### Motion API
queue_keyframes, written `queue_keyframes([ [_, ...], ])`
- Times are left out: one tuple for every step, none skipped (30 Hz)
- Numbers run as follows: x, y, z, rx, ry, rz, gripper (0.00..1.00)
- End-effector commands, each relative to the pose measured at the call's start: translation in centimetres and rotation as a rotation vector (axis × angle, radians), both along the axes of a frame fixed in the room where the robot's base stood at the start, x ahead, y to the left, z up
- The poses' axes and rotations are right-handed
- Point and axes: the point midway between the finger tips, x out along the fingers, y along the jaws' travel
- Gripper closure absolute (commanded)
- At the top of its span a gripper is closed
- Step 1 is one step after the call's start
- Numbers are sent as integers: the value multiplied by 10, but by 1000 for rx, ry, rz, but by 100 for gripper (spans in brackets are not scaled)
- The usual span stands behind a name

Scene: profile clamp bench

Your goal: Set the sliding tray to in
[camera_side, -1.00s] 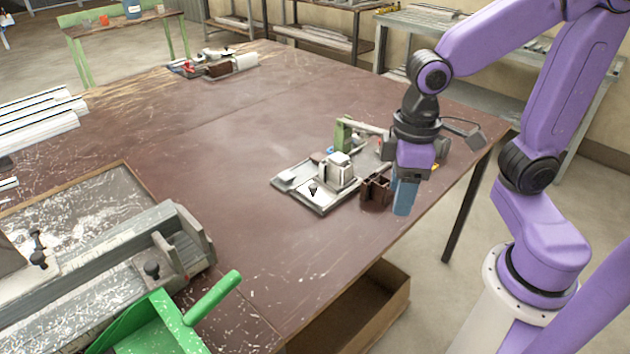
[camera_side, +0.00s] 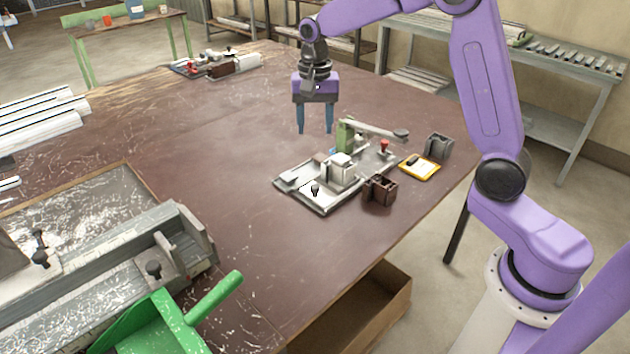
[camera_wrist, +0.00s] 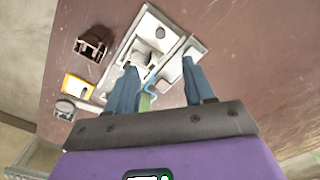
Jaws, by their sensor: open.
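The grey clamp fixture (camera_side: 325,203) lies on the brown bench, with a block, a green upright part (camera_side: 344,133) and a lever arm on it. A flat grey piece (camera_side: 290,180) at its left end looks like the sliding tray; it also shows in the wrist view (camera_wrist: 183,66), jutting from the fixture's right side. How far it is slid cannot be told. My gripper (camera_side: 315,130) hangs open, fingers down and empty, above the bench behind the fixture. In the wrist view its fingers (camera_wrist: 160,68) frame part of the fixture without visible contact.
A brown holder (camera_side: 380,189), a yellow-edged card (camera_side: 420,167) and a grey holder (camera_side: 438,145) stand right of the fixture. A large grey vise-like device (camera_side: 110,262) is at front left. The bench left of the fixture is clear.

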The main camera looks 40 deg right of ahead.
Motion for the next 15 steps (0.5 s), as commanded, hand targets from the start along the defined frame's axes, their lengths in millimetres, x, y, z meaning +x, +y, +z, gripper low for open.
queue_keyframes([
  [4, -3, -1, 0, 1, -24, 47],
  [5, -5, -1, 0, 1, -34, 47],
  [6, -6, -2, 0, 1, -44, 47],
  [7, -7, -3, -1, 2, -48, 47],
  [7, -7, -4, -1, 2, -50, 47],
  [7, -7, -7, 0, 1, -51, 47],
  [7, -7, -9, -1, 2, -51, 47],
  [7, -7, -13, -1, 4, -50, 47],
  [7, -7, -18, 0, 4, -50, 47],
  [6, -7, -23, -1, 5, -49, 47],
  [6, -7, -28, -1, 6, -49, 47],
  [6, -7, -34, -1, 5, -48, 47],
  [6, -7, -40, -1, 6, -49, 47],
  [6, -8, -46, -2, 7, -49, 47],
  [6, -7, -53, -2, 6, -49, 47],
])
